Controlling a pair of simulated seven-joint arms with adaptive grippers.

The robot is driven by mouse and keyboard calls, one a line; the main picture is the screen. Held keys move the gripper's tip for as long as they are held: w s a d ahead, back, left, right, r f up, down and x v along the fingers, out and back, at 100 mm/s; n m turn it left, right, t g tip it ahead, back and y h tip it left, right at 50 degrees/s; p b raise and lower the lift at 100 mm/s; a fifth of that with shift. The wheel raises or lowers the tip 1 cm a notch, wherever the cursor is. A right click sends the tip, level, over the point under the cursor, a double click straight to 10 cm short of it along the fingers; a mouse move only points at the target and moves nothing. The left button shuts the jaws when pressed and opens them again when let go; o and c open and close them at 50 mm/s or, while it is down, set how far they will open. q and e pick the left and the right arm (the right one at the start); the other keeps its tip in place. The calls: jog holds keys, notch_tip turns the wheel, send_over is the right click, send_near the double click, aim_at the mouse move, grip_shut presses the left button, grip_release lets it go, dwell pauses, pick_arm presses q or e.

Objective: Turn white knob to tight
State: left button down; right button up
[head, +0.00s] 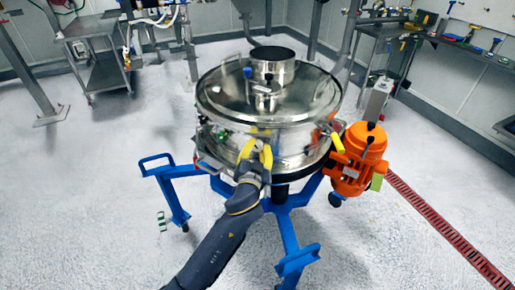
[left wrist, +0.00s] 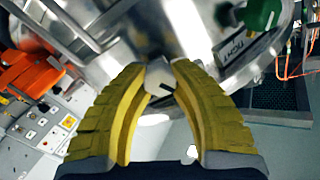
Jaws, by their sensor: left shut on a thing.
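The powder sifter (head: 225,125) is a round shiny metal drum with a lid, standing on a blue frame. My left gripper (head: 257,150) is at the front of the drum, its yellow fingers pointing up at the side wall. In the left wrist view, the white knob (left wrist: 158,76) sits between the tips of my left gripper (left wrist: 160,80), which is shut on it. A green knob (left wrist: 262,14) and a label reading "TIGHT" (left wrist: 236,48) are to its right on the metal. In the head view the fingers hide the white knob. My right gripper is not in view.
An orange motor (head: 362,150) is attached at the drum's right side. The blue frame legs (head: 290,225) spread out below. A metal cart (head: 100,65) stands at the back left and a bench with tools (head: 470,45) at the back right. The floor in front is clear.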

pick_arm(q)
jog(key=m, duration=0.7)
jog(key=shift+d+r, duration=0.15)
jog(key=shift+r, duration=0.15)
jog(key=m, duration=0.4)
jog(key=shift+d+f+m, duration=0.1)
jog(key=shift+m, duration=1.7)
jog(key=shift+f, duration=0.1)
jog(key=c, duration=1.3)
grip_release()
jog(key=shift+d, duration=0.1)
jog(key=shift+c, duration=0.2)
jog(key=o, duration=0.3)
jog(key=shift+f, duration=0.1)
jog(key=shift+o, duration=0.2)
jog(key=shift+a, duration=0.2)
